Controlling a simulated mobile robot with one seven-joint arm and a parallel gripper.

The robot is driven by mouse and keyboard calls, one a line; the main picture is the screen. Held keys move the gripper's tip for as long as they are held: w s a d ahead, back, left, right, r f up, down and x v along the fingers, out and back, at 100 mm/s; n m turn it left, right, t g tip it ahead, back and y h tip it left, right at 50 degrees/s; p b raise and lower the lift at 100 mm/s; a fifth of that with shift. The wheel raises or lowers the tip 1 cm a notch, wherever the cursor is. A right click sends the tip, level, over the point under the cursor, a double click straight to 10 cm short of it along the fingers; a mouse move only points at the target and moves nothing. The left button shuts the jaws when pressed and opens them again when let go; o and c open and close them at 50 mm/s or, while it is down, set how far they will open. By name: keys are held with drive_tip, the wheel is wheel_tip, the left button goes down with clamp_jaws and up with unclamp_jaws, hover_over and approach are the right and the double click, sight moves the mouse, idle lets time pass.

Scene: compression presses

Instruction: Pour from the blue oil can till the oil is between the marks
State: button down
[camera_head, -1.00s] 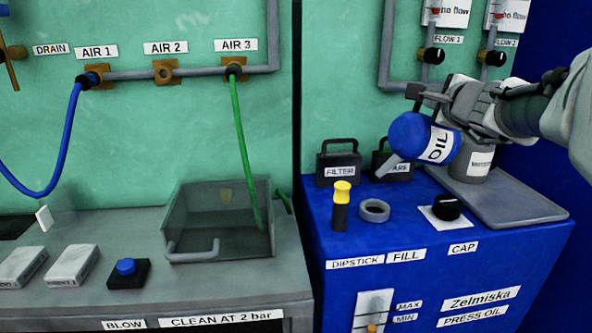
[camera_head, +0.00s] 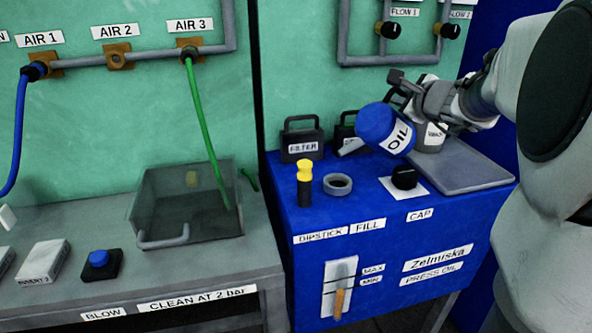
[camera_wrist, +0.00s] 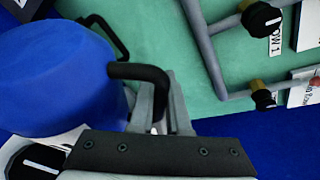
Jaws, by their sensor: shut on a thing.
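The blue oil can (camera_head: 377,124) with a white OIL label is tilted, its grey spout (camera_head: 350,147) pointing down and left. My gripper (camera_wrist: 160,100) is shut on the can's black handle and holds the can above the blue press cabinet. The grey fill ring (camera_head: 338,184) sits on the cabinet top, below and a little left of the spout tip. The sight gauge (camera_head: 340,287) on the cabinet front has MAX and MIN marks; an amber column shows in its lower part, its top near the MIN line. No oil stream is visible.
The yellow-topped dipstick (camera_head: 304,183) stands left of the fill ring, and the black cap (camera_head: 404,178) lies on a white pad to its right. Black FILTER (camera_head: 301,140) and second cases stand behind. A grey tray (camera_head: 462,172) with a grey can is at right.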

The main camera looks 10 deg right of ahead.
drive_tip(key=shift+r, duration=0.15)
wheel_tip(320, 180, up, 4)
drive_tip(key=p, duration=0.3)
drive_tip(key=shift+r, duration=0.25)
idle(0.3)
